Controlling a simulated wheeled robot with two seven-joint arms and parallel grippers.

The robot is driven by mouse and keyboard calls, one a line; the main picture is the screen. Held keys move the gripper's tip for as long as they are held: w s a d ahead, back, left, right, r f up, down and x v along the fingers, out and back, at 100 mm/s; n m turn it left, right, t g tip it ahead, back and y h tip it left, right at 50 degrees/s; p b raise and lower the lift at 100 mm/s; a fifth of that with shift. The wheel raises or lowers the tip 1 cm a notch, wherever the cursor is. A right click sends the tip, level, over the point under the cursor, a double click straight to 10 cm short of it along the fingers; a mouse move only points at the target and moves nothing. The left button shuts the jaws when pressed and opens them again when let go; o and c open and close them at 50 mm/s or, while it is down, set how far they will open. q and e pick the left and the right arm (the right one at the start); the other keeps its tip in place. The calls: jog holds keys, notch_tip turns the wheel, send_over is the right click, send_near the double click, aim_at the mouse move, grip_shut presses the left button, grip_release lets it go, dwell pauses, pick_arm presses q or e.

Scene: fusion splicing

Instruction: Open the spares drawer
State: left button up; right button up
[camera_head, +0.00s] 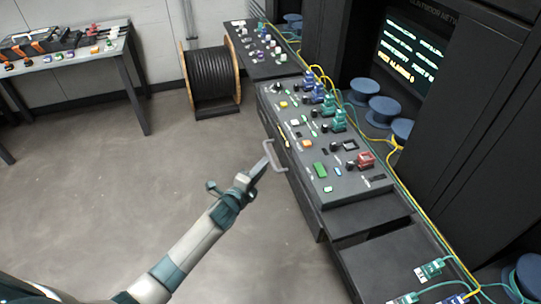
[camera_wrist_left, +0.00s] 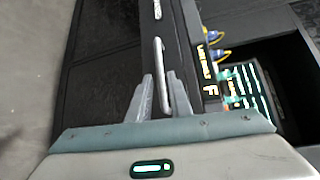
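A pale grey bar handle (camera_head: 274,156) stands out from the left side of the dark console unit (camera_head: 308,196). I take this to be the drawer's handle; I cannot read a label naming the spares drawer. No gap showing an opened drawer is visible at this handle. My left gripper (camera_head: 264,164) is at the handle. In the left wrist view the handle (camera_wrist_left: 160,70) lies lengthwise between the two fingers of my left gripper (camera_wrist_left: 160,90). The fingers are apart on either side of it, with narrow gaps. My right gripper is not in view.
Switches, coloured plugs and buttons crowd the console top (camera_head: 330,188). A lower dark surface (camera_head: 375,255) with green connectors is at the lower right. A cable reel (camera_head: 211,75) stands behind on the floor. The floor (camera_head: 110,190) left of the console is clear.

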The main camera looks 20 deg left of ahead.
aim_at(270, 155)
pick_arm(q)
jog(key=shift+p+x, duration=0.3)
jog(key=shift+x, duration=3.15)
grip_shut()
